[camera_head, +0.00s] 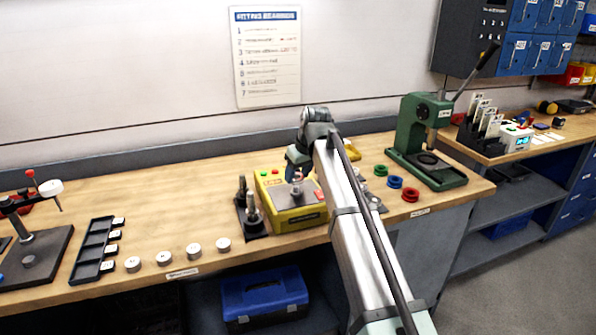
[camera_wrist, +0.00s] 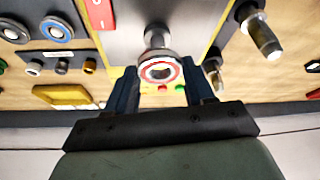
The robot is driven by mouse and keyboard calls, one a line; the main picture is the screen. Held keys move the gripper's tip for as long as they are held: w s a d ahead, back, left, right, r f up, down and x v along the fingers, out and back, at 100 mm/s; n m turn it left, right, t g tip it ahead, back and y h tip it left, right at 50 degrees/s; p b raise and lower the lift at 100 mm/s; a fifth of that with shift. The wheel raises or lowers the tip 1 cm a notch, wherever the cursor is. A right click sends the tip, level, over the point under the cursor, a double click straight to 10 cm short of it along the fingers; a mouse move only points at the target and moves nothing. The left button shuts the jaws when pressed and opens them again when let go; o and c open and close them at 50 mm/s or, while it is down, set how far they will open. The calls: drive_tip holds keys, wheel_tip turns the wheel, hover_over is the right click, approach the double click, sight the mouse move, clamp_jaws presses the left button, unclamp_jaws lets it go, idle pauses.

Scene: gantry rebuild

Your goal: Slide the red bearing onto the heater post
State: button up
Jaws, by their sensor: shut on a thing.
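The yellow heater (camera_head: 293,212) stands near the middle of the bench, with its metal post (camera_head: 297,188) upright on the grey top. In the wrist view my gripper (camera_wrist: 160,76) is shut on the red bearing (camera_wrist: 146,75), a metal ring with a red band. The heater post (camera_wrist: 155,36) shows right behind the bearing, close to in line with it. I cannot tell whether the bearing is around the post's tip or just above it.
A dark stand with metal pegs (camera_head: 250,215) is close at the heater's left. Green, blue and red rings (camera_head: 410,195) lie to its right, before a green press (camera_head: 425,140). Several white round pieces (camera_head: 193,250) line the front edge at left.

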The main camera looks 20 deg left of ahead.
drive_tip(key=shift+f, duration=1.9)
drive_tip(key=o, duration=1.2)
drive_tip(key=v, duration=1.3)
drive_tip(key=shift+r, duration=0.45)
drive_tip(key=shift+d+f, duration=0.1)
